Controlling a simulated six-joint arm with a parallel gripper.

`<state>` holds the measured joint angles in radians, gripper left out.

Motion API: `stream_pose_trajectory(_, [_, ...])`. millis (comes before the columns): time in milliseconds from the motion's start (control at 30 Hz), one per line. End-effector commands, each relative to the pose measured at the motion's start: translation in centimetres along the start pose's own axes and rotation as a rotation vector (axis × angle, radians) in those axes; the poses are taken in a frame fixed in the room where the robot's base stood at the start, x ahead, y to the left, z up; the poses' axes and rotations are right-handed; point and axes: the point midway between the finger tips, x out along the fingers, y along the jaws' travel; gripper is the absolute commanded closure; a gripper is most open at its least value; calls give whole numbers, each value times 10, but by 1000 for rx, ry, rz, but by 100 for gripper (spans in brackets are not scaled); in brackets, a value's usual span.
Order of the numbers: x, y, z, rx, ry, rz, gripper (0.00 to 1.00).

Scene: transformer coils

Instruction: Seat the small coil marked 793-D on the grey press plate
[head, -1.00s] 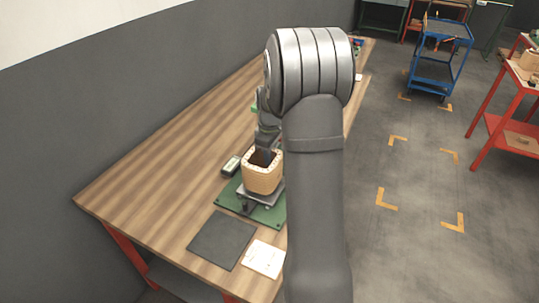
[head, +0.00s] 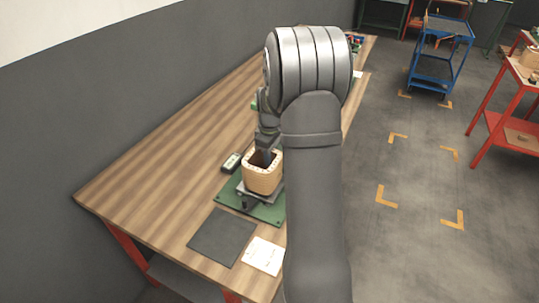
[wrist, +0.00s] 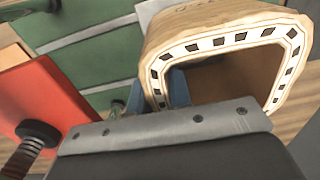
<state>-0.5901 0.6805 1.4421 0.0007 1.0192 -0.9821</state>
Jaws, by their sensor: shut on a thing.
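A tan coil (head: 262,178) with a squarish open top stands upright over the green base (head: 228,199) in the head view. A little of the grey press plate (head: 246,193) shows under it; I cannot tell whether the coil touches it. My gripper (head: 265,151) is at the coil's far top rim and is shut on the coil. In the wrist view the coil's pale, dark-slotted end rim (wrist: 221,39) and hollow middle face me. Part of a marking shows on its side, but I cannot read it. My arm hides the base's right side.
A small dark device (head: 231,163) lies left of the base. A dark mat (head: 221,238) and a white paper (head: 263,256) lie nearer the bench's front edge. A red part (wrist: 58,100) with a dark knob shows in the wrist view. The wooden bench's left side is clear.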

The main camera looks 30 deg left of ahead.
Motion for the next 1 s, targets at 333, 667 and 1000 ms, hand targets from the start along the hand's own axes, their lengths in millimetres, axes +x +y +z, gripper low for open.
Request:
stream_pose_trajectory(333, [6, 0, 0, 0, 1, 1, 100])
stream_pose_trajectory(667, [6, 0, 0, 0, 1, 1, 56])
stream_pose_trajectory(1000, [-1, 0, 0, 0, 1, 1, 56])
